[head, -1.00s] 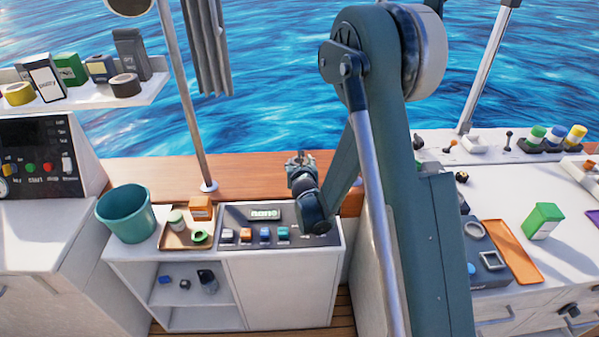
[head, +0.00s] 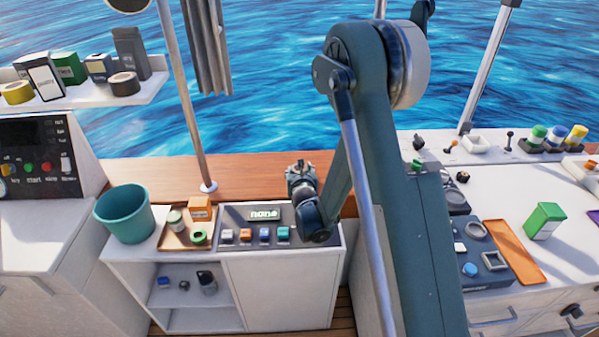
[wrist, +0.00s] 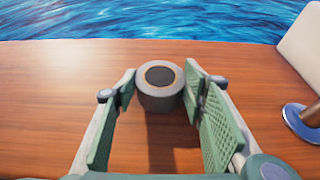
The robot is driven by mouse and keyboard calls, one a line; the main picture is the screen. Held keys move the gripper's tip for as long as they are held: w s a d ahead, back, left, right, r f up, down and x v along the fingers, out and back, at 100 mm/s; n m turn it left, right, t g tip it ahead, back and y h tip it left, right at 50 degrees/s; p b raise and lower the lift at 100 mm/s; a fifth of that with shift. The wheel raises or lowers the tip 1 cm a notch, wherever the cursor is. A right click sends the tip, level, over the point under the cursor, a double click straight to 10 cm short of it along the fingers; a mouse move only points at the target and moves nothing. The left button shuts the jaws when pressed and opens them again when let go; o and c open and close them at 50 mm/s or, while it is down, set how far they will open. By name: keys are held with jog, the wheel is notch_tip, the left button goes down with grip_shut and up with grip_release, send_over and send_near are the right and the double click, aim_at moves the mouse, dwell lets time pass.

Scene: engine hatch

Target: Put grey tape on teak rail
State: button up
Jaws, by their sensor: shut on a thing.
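The teak rail (wrist: 60,105) spreads beneath and around the roll, and a dark shadow lies on the wood. I cannot tell whether the roll touches the rail. In the head view my gripper (head: 301,168) is over the teak rail (head: 250,175), and the roll cannot be made out there.
A metal pole (head: 208,186) stands on the rail left of my gripper. A teal bucket (head: 124,214), a tan tray (head: 172,241) with small items and a button panel (head: 238,214) are in front. A shelf (head: 70,99) at left holds boxes and other tape rolls.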

jog(key=shift+f, duration=0.15)
jog(key=o, duration=0.9)
jog(key=shift+s+r, duration=0.4)
jog(key=shift+s, duration=0.1)
jog(key=p+v, duration=0.1)
jog(key=v, duration=1)
jog(key=shift+r, duration=0.1)
